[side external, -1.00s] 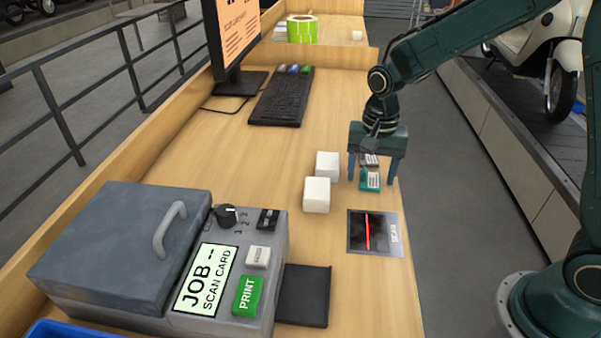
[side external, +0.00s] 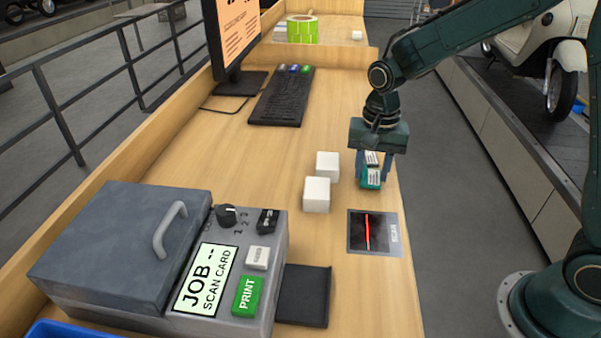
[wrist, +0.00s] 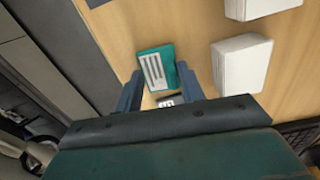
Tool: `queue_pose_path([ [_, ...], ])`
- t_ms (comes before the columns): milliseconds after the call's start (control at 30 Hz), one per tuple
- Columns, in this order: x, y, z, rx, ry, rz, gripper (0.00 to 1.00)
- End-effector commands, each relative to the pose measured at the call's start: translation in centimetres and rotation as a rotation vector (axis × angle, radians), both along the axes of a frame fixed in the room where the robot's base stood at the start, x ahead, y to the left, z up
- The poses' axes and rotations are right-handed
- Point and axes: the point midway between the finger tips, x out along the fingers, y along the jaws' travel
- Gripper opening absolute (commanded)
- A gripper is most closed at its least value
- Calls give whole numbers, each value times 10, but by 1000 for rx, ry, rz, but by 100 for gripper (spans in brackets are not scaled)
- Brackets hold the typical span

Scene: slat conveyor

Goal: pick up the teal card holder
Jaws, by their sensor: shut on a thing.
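The teal card holder (side external: 370,178) is near the right edge of the wooden bench, with a white label on its face. My gripper (side external: 373,181) is shut on it, one finger on each side. In the wrist view the teal card holder (wrist: 158,70) shows between the fingertips of my gripper (wrist: 157,82), with a second small dark item with a white label (wrist: 167,101) just behind it. I cannot tell whether the holder is touching the bench.
Two white blocks (side external: 317,194) stand just left of my gripper. A scan pad (side external: 374,232) with a red line lies in front of it. The grey printer box (side external: 120,245) with its panel fills the front left. A keyboard (side external: 282,97) and monitor (side external: 232,35) are farther back.

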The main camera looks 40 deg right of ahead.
Motion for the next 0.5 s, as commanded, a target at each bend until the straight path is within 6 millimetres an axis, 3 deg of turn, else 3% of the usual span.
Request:
queue_pose_path([
  [267,1,0,36,0,-5,0,17],
  [500,1,0,86,0,-6,0,17],
])
